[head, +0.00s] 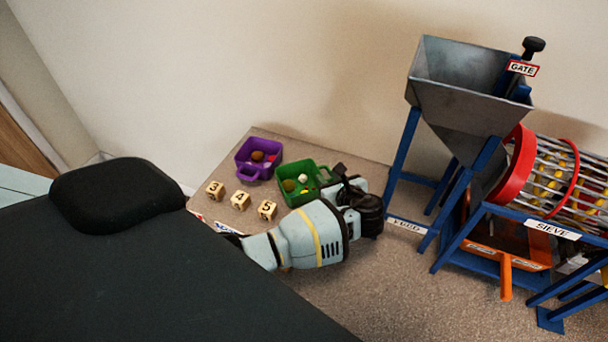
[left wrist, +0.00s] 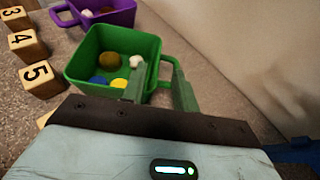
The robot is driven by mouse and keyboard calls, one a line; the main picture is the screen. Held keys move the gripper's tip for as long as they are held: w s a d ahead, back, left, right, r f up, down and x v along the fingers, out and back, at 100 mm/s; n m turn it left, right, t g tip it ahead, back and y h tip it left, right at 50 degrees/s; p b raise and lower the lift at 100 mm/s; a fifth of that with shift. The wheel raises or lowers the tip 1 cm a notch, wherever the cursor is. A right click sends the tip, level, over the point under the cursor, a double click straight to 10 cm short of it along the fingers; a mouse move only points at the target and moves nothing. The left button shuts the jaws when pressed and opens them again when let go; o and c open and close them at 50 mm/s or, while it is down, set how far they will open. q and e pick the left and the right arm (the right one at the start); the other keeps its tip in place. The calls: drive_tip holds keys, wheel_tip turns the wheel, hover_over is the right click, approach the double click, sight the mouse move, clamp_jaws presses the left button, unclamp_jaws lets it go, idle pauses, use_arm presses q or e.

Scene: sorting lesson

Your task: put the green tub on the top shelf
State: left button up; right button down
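The green tub (head: 309,192) stands on the speckled surface, upright, with several small round items inside. It also shows in the left wrist view (left wrist: 84,76), with a handle at its right side. My left gripper (head: 340,178) is at that handle side. In the left wrist view its two fingers (left wrist: 159,88) are apart, one in front of the tub's wall and one by the handle. I cannot tell whether they touch the tub. My right gripper is not in view. No shelf that I can make out shows in either view.
A purple tub (head: 246,171) stands close behind the green one. Number blocks (head: 240,200) stand in front of them. A grey hopper (head: 456,95) on a blue frame and a red-ringed sieve drum (head: 517,170) stand to the right. A wall rises behind.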

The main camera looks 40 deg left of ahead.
sight(320, 173)
use_arm(q)
drive_tip(key=x, duration=0.2)
drive_tip(key=f+b+x, duration=0.1)
drive_tip(key=x, duration=0.1)
drive_tip(key=shift+s, duration=0.2)
drive_tip(key=shift+w+a+f, duration=0.1)
drive_tip(key=shift+w+a, duration=0.2)
drive_tip(key=shift+a, duration=0.15)
clamp_jaws()
